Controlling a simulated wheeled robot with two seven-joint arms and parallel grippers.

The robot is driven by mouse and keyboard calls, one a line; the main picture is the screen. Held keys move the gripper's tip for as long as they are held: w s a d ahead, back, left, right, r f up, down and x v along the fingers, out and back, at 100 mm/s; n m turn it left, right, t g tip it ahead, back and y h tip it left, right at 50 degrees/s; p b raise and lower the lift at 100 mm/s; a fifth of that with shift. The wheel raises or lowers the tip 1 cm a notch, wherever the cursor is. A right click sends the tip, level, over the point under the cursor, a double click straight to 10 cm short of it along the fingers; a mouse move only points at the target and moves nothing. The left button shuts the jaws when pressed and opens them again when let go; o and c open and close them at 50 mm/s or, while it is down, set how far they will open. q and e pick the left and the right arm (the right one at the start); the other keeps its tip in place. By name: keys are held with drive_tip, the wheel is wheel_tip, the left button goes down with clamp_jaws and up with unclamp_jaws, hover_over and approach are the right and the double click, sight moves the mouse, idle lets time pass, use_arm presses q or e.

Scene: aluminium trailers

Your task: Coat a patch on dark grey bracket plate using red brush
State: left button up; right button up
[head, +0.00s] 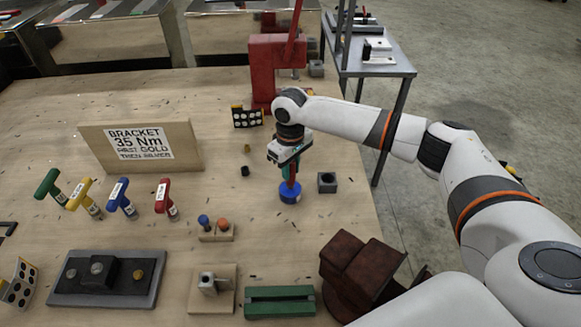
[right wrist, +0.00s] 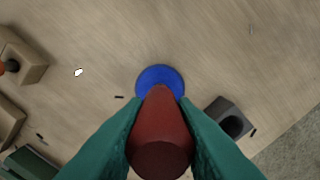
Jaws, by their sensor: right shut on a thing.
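My right gripper (head: 290,172) points down over the right part of the table. Its green fingers are shut on the red brush (head: 290,183), which also shows between them in the right wrist view (right wrist: 160,135). Just under the brush is a round blue pot (head: 290,193), also in the right wrist view (right wrist: 160,78). The brush's lower end overlaps the pot; I cannot tell whether it is inside or above it. The dark grey bracket plate (head: 68,285), with bolts on it, lies at the front left of the table. My left gripper is out of view.
A grey hollow block (head: 327,182) stands right of the pot. A holder with blue and orange knobs (head: 216,233), a green block (head: 280,302) and dark red brown blocks (head: 362,268) lie nearer. Coloured T-handle tools (head: 122,200) and a sign (head: 140,147) stand left.

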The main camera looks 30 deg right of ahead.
drive_tip(key=shift+f, duration=0.5)
idle(0.6)
drive_tip(key=shift+f+p, duration=0.1)
drive_tip(key=shift+p, duration=0.4)
idle(2.1)
wheel_tip(320, 180, up, 7)
drive_tip(key=p, duration=0.8)
drive_tip(key=shift+p, duration=0.3)
idle(0.5)
